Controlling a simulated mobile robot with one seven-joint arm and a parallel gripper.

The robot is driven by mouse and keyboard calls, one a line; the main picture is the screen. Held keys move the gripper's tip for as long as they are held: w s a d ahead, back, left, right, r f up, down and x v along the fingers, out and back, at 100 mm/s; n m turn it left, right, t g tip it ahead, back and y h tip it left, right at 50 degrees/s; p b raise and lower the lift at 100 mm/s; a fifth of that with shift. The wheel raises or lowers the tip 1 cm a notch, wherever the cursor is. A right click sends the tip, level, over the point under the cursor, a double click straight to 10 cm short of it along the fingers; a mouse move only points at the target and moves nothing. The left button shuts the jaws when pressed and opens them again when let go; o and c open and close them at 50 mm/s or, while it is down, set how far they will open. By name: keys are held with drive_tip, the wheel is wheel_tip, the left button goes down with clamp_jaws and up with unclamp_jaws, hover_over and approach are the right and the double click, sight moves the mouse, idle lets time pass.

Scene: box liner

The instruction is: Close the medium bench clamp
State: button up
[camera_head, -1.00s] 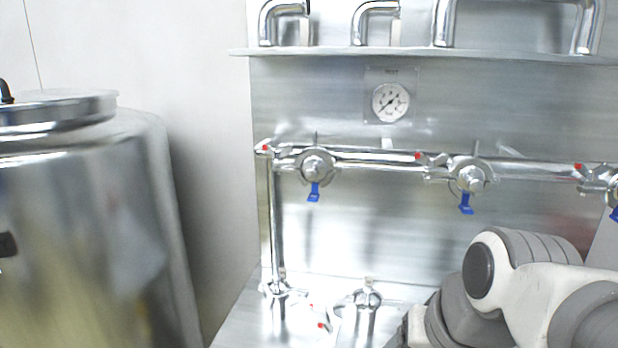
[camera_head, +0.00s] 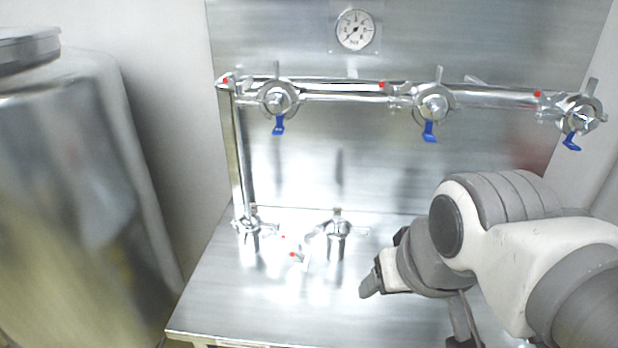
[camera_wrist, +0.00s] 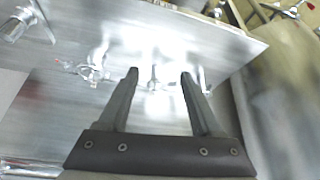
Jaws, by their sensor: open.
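Two metal clamps with fittings stand on the steel bench (camera_head: 260,300), a left one (camera_head: 248,226) at the foot of the vertical pipe and a right one (camera_head: 338,228). Small red-tipped parts (camera_head: 292,254) lie between them. I cannot tell which clamp is the medium one, or whether either is open. In the wrist view, my gripper (camera_wrist: 160,76) has its two dark fingers apart with nothing held. A shiny clamp part (camera_wrist: 153,82) shows in the gap between the fingertips, and another (camera_wrist: 93,72) lies left of them. Glare hides their detail.
A horizontal pipe (camera_head: 340,88) with several blue-handled valves runs along the steel back wall, below a round gauge (camera_head: 355,30). A large steel tank (camera_head: 60,200) stands at the left. The front of the bench is bare.

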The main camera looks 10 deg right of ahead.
drive_tip(key=shift+c, duration=0.2)
drive_tip(key=shift+c, duration=1.1)
drive_tip(key=shift+w+r, duration=0.3)
drive_tip(key=shift+c, duration=1.3)
drive_tip(key=w+r+n+p, duration=0.1)
drive_tip(key=w, duration=0.1)
drive_tip(key=w+a+r+n+g, duration=0.1)
drive_tip(key=w, duration=0.1)
drive_tip(key=w+a+r+n+p, duration=0.1)
drive_tip(key=w, duration=0.2)
drive_tip(key=shift+r+n+g+h+p, duration=0.15)
drive_tip(key=shift+n+g+h+p, duration=0.15)
drive_tip(key=shift+g, duration=0.1)
clamp_jaws()
drive_tip(key=w+a+f+n+g+h+p, duration=0.15)
drive_tip(key=w+a+n, duration=0.25)
drive_tip(key=w, duration=0.4)
drive_tip(key=w+a+f+n+g+p, duration=0.2)
drive_tip(key=w+a+n+p, duration=0.1)
drive_tip(key=w+a, duration=0.3)
drive_tip(key=w+a+f+n+g+p, duration=0.1)
drive_tip(key=w+a+f+n+p, duration=0.3)
drive_tip(key=w+f, duration=0.4)
drive_tip(key=s+d+f, duration=0.3)
drive_tip(key=d+f, duration=0.2)
drive_tip(key=f, duration=0.6)
drive_tip(key=shift+p, duration=0.35)
